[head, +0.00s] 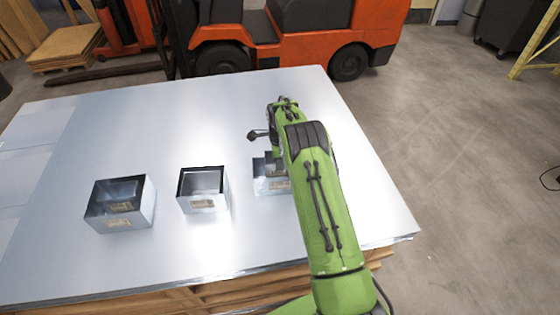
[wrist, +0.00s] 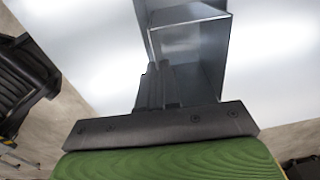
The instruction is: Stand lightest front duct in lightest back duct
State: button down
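Three open-topped metal ducts stand in a row on the sheet-topped table. The middle duct (head: 203,203) has a label and shows no smaller duct clearly. The right duct (head: 265,187) is partly hidden by my arm, with a smaller duct (head: 272,169) at its top. In the wrist view, my gripper (wrist: 160,72) has its fingers close together at the near wall edge of the smaller duct (wrist: 192,50), seemingly pinching it. Whether this duct touches the right duct's bottom is hidden.
The metal-topped table (head: 230,110) is clear behind the ducts and on the right. An orange forklift (head: 235,45) stands behind it. Open concrete floor (head: 470,140) lies to the right.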

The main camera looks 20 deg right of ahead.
dwell(0.3)
jog(key=c, duration=1.3)
grip_release()
jog(key=shift+r+p, duration=2.1)
jog(key=shift+r, duration=1.5)
jog(key=shift+f, duration=0.1)
